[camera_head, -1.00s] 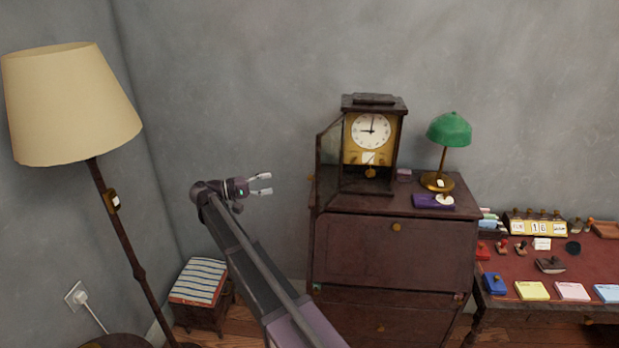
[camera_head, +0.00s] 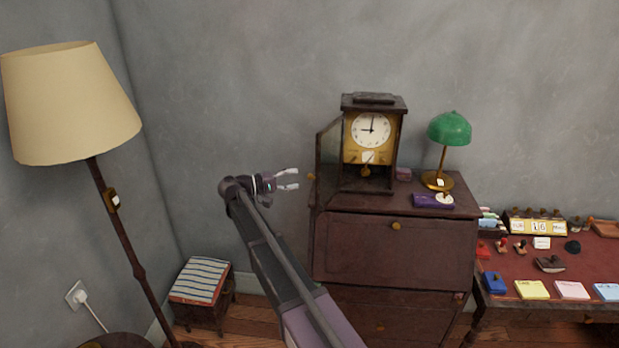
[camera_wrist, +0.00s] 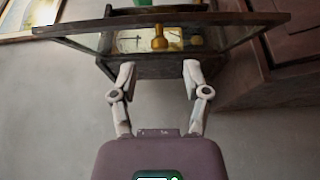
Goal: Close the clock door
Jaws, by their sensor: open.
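The clock (camera_head: 371,133) stands upright on top of the dark wooden cabinet, with a white dial and a gold face plate. Its glass door (camera_head: 328,157) stands open, swung out to the left of the case. My gripper (camera_head: 293,180) is open and empty, to the left of the door and apart from it. In the wrist view my gripper (camera_wrist: 157,72) has its two fingers spread, pointing toward the clock. The dark-framed door (camera_wrist: 250,33) runs across the top of that view, with the clock's gold parts behind it.
The cabinet (camera_head: 395,255) stands below the clock. A green lamp (camera_head: 449,130) and a purple box (camera_head: 433,201) are right of the clock. A floor lamp (camera_head: 70,105) and a small stool (camera_head: 200,284) are at the left. The wall space around my arm is clear.

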